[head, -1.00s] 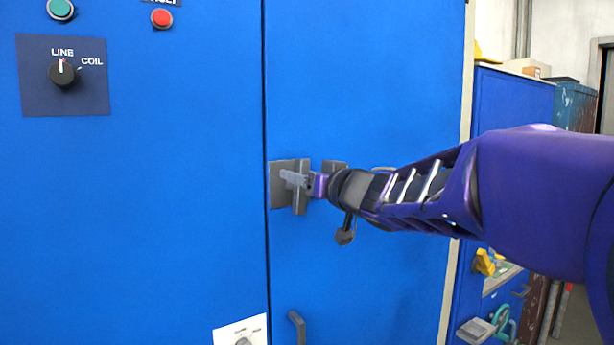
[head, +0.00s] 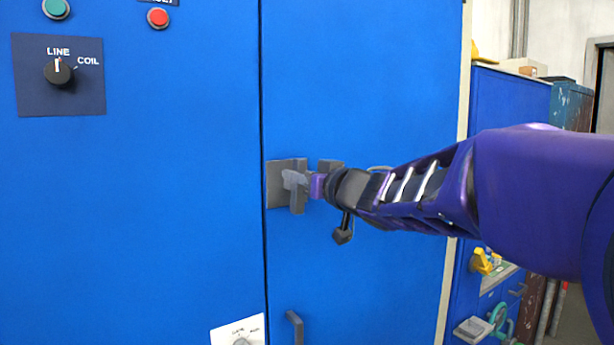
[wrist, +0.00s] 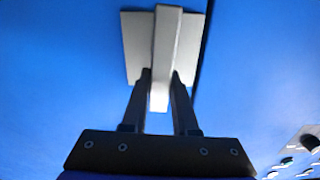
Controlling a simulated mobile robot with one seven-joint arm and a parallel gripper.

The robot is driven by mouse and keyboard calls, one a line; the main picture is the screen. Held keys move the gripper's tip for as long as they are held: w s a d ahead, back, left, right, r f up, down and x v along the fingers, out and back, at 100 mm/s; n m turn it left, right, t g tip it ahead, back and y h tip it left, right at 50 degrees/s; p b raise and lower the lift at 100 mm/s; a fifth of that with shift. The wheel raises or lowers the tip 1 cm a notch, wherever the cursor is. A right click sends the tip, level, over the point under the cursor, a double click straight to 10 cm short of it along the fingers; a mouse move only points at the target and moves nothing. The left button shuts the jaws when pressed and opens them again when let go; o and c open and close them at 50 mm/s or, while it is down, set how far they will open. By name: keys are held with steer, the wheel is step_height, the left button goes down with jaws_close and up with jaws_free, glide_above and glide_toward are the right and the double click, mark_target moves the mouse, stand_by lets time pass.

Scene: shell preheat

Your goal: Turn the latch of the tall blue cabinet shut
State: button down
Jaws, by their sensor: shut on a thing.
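The tall blue cabinet (head: 180,220) fills most of the head view. Its latch is a grey handle bar (head: 298,202) on a square grey plate (head: 276,185), beside the vertical door seam. The bar stands close to upright in the head view. My gripper (head: 294,181) reaches in from the right and is shut on the latch handle. In the wrist view, the handle (wrist: 166,45) runs down between my two fingers (wrist: 160,92), with its plate (wrist: 135,50) behind it. The fingers hide part of the handle in the head view.
A selector knob (head: 58,72), green button (head: 55,8) and red button (head: 158,17) are on the cabinet's upper left. A door pull (head: 295,327) and a white dial plate (head: 240,332) are below the latch. A shorter blue cabinet (head: 508,105) stands to the right.

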steer(key=shift+n, duration=0.5)
steer(key=c, duration=0.7)
jaws_free()
steer(key=shift+s, duration=0.15)
